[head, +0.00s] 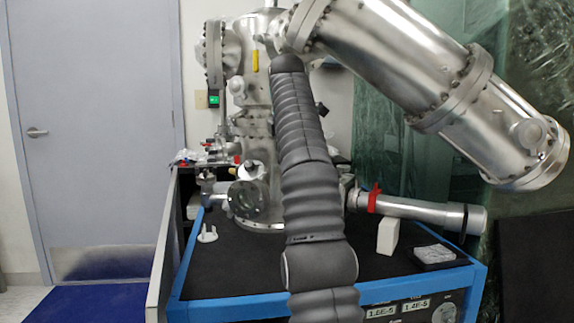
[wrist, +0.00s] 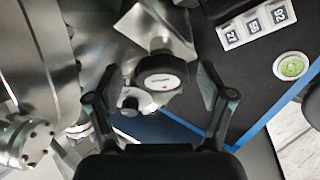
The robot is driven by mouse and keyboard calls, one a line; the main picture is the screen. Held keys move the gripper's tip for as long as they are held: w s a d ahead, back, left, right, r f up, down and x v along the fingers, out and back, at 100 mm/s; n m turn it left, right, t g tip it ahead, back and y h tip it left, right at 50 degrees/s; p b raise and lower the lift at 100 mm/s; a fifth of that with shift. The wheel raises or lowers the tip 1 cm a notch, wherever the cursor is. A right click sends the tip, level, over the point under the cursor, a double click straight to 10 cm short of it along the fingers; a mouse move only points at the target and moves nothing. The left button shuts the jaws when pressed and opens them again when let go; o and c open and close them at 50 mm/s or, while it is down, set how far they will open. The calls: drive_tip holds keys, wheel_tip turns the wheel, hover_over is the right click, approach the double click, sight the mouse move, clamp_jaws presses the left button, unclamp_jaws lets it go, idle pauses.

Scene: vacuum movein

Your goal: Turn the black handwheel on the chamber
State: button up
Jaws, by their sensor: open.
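The black handwheel (wrist: 159,77) shows in the wrist view as a round black knob with a pale label on its face. My gripper (wrist: 158,88) is open, with one finger on each side of the handwheel. A gap shows between the handwheel and each finger, so neither seems to touch it. The steel chamber (head: 252,140) stands on the black bench top in the head view, partly behind my dark arm. In the head view I cannot make out the handwheel or my gripper's fingers.
A large steel cylinder (head: 430,80) slants down to the right from the chamber's top. A horizontal steel tube (head: 420,209) with a red clamp (head: 374,198) lies low at the right. The blue-edged bench (head: 225,292) stands in front. A grey door (head: 95,120) is at the left.

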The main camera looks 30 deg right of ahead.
drive_tip(key=shift+s+a+r, duration=0.1)
drive_tip(key=shift+s+r, duration=0.05)
drive_tip(key=shift+s, duration=0.05)
drive_tip(key=shift+s+a, duration=0.2)
drive_tip(key=shift+s, duration=0.15)
drive_tip(key=s+a, duration=0.5)
drive_tip(key=s, duration=0.4)
drive_tip(key=shift+s, duration=0.25)
